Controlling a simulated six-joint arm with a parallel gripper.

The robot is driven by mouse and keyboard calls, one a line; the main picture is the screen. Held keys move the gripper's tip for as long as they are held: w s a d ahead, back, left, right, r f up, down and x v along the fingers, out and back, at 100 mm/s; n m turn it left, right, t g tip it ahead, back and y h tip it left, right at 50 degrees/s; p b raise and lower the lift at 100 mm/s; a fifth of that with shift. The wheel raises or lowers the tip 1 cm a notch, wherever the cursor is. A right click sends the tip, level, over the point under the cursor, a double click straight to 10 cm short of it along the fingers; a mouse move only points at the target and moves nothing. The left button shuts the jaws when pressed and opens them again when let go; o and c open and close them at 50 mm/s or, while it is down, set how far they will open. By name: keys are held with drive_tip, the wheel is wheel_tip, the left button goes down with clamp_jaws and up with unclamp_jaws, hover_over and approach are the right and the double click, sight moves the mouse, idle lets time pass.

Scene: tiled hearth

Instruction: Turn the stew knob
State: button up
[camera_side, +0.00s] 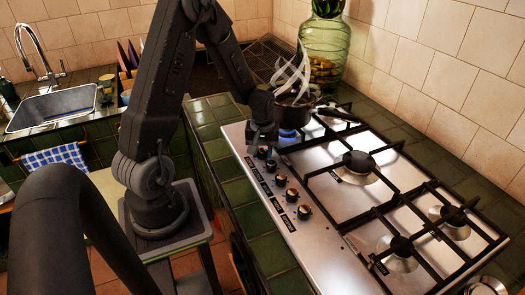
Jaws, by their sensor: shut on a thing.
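A steaming dark pot (293,114) sits on the far left burner of the steel hob (340,190), with its handle pointing right. A row of several dark knobs runs along the hob's left edge, each with a small dark label too small to read. My gripper (263,146) reaches down to the far end of that row, beside the pot. It is shut on the farthest knob (262,153), which I take to be the stew knob. My fingers partly hide this knob, so its turn angle cannot be read.
Other knobs (281,181) stand close by in the row, nearer the camera. Black pan grates (385,205) cover the hob. A large green glass jar (325,50) stands behind the pot. A sink (52,107) is at the left. Green tiled counter surrounds the hob.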

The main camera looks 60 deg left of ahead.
sight(262, 150)
drive_tip(key=shift+n, duration=1.7)
drive_tip(key=o, duration=0.6)
drive_tip(key=shift+o, duration=0.2)
drive_tip(key=shift+r, duration=0.1)
wheel_tip(262, 150, up, 14)
drive_tip(key=s+d+r+m+t, duration=0.2)
drive_tip(key=s+d+r+m, duration=0.3)
drive_tip(key=d, duration=0.5)
drive_tip(key=s+d+r+m+t, duration=0.3)
drive_tip(key=s+d+r+m, duration=0.2)
drive_tip(key=d+m, duration=0.5)
drive_tip(key=shift+s+r+m+t, duration=0.3)
drive_tip(key=shift+s, duration=0.5)
